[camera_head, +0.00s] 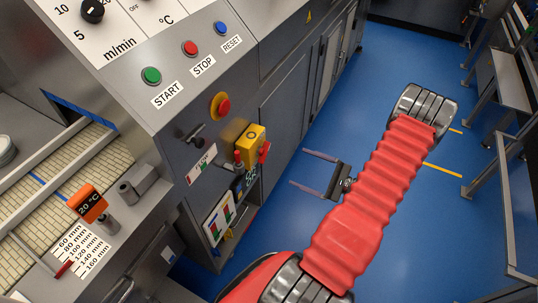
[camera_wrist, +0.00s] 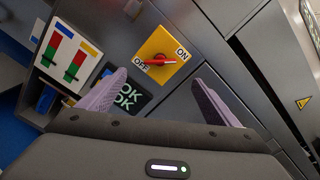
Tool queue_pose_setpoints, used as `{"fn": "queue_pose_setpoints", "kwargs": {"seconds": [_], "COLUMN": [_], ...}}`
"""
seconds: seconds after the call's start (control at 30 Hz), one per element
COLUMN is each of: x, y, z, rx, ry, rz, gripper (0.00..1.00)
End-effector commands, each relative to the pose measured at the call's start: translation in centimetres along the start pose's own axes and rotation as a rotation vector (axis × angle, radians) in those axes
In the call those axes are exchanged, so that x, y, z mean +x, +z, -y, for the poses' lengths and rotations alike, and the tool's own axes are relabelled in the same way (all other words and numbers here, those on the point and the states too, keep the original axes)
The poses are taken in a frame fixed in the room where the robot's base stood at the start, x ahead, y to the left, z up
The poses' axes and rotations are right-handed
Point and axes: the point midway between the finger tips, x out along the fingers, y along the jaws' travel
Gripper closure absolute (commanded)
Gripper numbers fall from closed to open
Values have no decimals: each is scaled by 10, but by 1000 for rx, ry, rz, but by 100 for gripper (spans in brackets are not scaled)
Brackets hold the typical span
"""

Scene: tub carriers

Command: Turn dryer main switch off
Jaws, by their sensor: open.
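The dryer main switch is a yellow plate (camera_wrist: 163,46) with a red rotary handle (camera_wrist: 160,61), marked ON at upper right and OFF at lower left in the wrist view. The handle lies level across that picture, its left end close to the OFF label. In the head view the yellow switch (camera_head: 251,138) sits on the grey cabinet's side, with red parts at its lower edge. My gripper (camera_head: 297,167) is open and empty, its two fingers pointing at the cabinet, right of the switch and apart from it. In the wrist view my gripper (camera_wrist: 160,84) frames the switch between its fingers.
A red emergency button (camera_head: 221,106) is up-left of the switch, and green, red and blue push buttons (camera_head: 190,48) sit above. A display reading OK (camera_wrist: 128,97) and a coloured indicator sheet (camera_wrist: 68,55) are beside the switch. Blue floor (camera_head: 330,110) is clear before the cabinet.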

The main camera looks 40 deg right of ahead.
Motion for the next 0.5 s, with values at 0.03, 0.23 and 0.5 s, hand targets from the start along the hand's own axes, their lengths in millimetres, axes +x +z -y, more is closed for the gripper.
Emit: {"fn": "queue_pose_setpoints", "kwargs": {"seconds": [0.03,0.23,0.5], "x": [0,0,0], "y": [0,0,0], "z": [0,0,0], "rx": [-53,-181,-188], "ry": [0,1,1], "rz": [0,0,0], "gripper": [16,16,16]}}
